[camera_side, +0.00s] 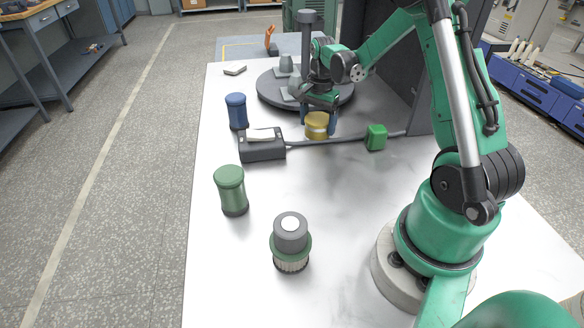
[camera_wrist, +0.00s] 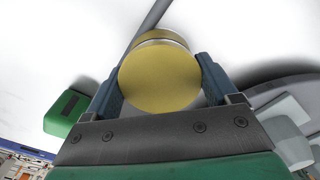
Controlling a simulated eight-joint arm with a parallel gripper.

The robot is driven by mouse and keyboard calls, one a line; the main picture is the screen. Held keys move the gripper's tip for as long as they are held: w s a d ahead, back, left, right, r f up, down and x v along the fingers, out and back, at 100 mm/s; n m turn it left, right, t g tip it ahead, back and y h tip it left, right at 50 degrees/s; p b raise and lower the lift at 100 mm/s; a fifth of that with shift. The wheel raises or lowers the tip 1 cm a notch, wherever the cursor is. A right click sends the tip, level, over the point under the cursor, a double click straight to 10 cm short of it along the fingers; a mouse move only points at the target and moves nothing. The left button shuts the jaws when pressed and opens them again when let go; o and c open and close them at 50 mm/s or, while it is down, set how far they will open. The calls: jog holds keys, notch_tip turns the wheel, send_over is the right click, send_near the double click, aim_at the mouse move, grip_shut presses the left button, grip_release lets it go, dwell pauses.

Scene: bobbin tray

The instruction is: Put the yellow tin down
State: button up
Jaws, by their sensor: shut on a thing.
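The yellow tin (camera_side: 317,127) is a short round tin near the front edge of the dark turntable in the side view. My gripper (camera_side: 320,115) is shut on it, one blue finger on each side. In the wrist view the tin's round yellow face (camera_wrist: 160,77) fills the space between the fingertips of my gripper (camera_wrist: 160,80). Whether the tin's underside touches the white table (camera_side: 330,195) is hard to tell.
The dark turntable (camera_side: 275,88) carries grey pieces behind the tin. A dark box (camera_side: 262,150), a blue canister (camera_side: 236,111) and a green block (camera_side: 376,137) stand nearby. A green canister (camera_side: 231,190) and a grey-topped object (camera_side: 290,240) stand nearer. The middle right table is clear.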

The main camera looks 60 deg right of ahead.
aim_at(318, 119)
jog(key=shift+f, duration=0.1)
jog(key=o, duration=1.4)
notch_tip(318, 119, up, 11)
jog(key=shift+s+a+r+n+t, duration=0.15)
jog(key=shift+s+a+n+t, duration=0.8)
jog(key=shift+a+n, duration=2.3)
jog(key=shift+s+a+r+n+t, duration=0.15)
jog(key=shift+s+a+n+t, duration=0.35)
jog(key=shift+a+n+t, duration=1.85)
jog(key=shift+s+a+r+n+t, duration=0.25)
jog(key=shift+s+a+n, duration=0.45)
jog(key=shift+a+n, duration=3.4)
jog(key=shift+a+f+m, duration=0.1)
jog(key=shift+a+m, duration=0.6)
